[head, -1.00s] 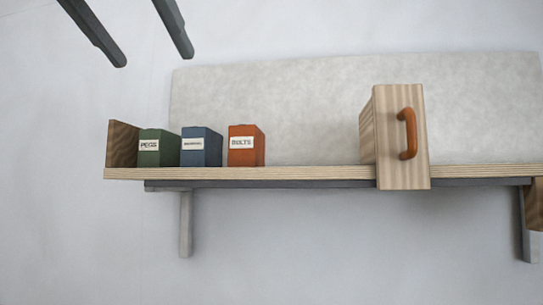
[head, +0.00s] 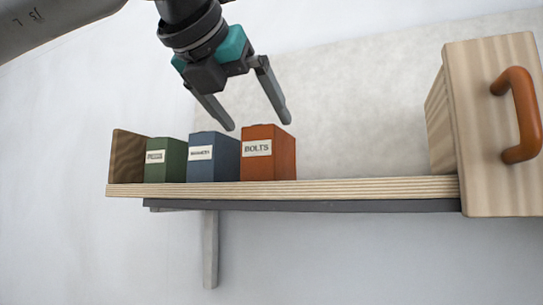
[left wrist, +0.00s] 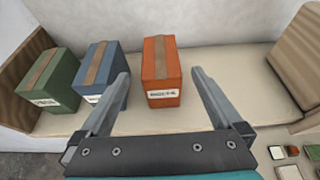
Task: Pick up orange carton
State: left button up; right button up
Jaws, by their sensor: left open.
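The orange carton (head: 268,154), labelled BOLTS, stands upright on a plywood shelf (head: 300,190), at the right end of a row of cartons. In the left wrist view the orange carton (left wrist: 161,72) stands beyond the fingertips, between the lines of the two fingers. My left gripper (head: 258,126) is open and empty. In the head view its fingertips show just above the cartons, one over the blue carton and one over the orange carton. No contact with the orange carton shows. My right gripper is not in view.
A blue carton (head: 213,157) stands just left of the orange one, and a green carton (head: 166,160) is left of that, by a brown end board (head: 128,157). The shelf right of the orange carton is clear up to a wooden box (head: 495,130) with an orange handle.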

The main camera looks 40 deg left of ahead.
aim_at(258, 126)
pick_arm(q)
jog(key=shift+x, duration=0.75)
jog(key=shift+w+a+f, duration=0.1)
jog(key=shift+w+f, duration=0.05)
jog(key=shift+w, duration=0.35)
jog(key=shift+w+a+f, duration=0.1)
jog(key=shift+w+f, duration=0.1)
jog(key=p+x, duration=0.1)
jog(key=x, duration=0.3)
jog(key=shift+w+f+p, duration=0.25)
jog(key=shift+f+p, duration=0.05)
jog(key=shift+p, duration=0.05)
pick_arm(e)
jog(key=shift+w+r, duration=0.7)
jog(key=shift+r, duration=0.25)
pick_arm(q)
jog(key=shift+s, duration=0.1)
jog(key=shift+r, duration=0.1)
grip_shut()
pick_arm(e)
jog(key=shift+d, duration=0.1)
